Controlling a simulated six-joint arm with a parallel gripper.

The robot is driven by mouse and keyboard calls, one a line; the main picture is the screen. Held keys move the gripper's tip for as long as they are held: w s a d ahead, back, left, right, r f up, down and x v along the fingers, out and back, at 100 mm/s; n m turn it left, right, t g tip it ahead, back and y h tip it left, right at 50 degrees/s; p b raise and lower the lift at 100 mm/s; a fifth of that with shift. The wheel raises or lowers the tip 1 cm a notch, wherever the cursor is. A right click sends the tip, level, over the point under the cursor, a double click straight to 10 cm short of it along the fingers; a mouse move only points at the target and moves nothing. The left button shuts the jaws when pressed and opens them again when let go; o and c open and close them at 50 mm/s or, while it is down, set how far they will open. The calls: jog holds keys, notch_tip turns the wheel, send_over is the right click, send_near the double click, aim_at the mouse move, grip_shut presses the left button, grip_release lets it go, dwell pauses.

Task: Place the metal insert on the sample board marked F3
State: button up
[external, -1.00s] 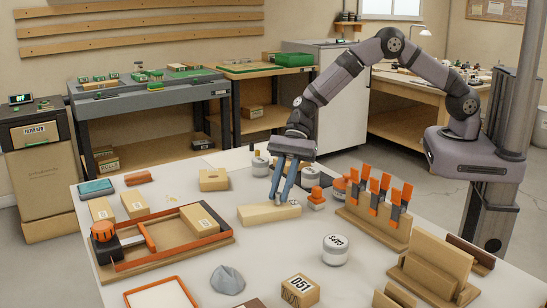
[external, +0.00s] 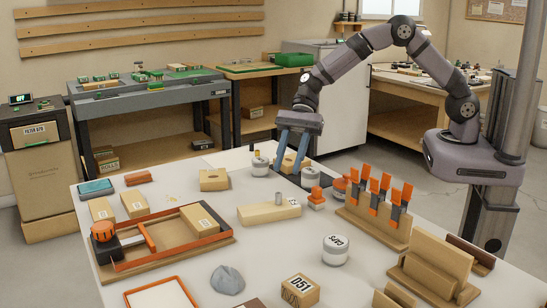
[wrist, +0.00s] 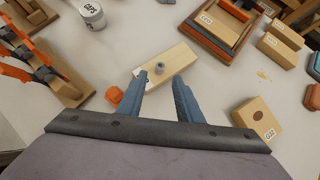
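The metal insert (external: 278,199) is a small grey cylinder. It stands upright on a long pale wooden board (external: 258,214), toward the board's labelled right end. In the wrist view the insert (wrist: 159,67) and the board (wrist: 178,59) lie just beyond my fingertips. A finger partly covers the board's label there, and I cannot read it as F3 in either view. I cannot tell how deep the insert sits. My gripper (external: 287,173) is open and empty, above the board and apart from the insert. In the wrist view its blue-grey fingers (wrist: 160,79) are spread.
An orange piece (external: 317,197) stands right of the board, with white-lidded jars (external: 336,250) around. A rack with orange-topped clips (external: 375,222) is at the right. An orange-edged tray (external: 168,262) is at the left. A wooden block with a hole (external: 213,181) is behind.

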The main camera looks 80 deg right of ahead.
jog(key=s+d+f+n+g+h, duration=0.1)
jog(key=s+d+n+h, duration=0.3)
jog(key=s+d+n, duration=0.6)
jog(key=s+d+f+n+h, duration=0.2)
jog(key=s+d+n+h, duration=0.2)
jog(key=s+d+n, duration=0.6)
jog(key=s+d, duration=0.2)
jog(key=s, duration=0.6)
jog(key=shift+d+g+h, duration=0.15)
jog(key=shift+g+h, duration=0.25)
notch_tip(320, 180, up, 6)
jog(key=p, duration=0.5)
jog(key=shift+p, duration=0.3)
dwell(3.7)
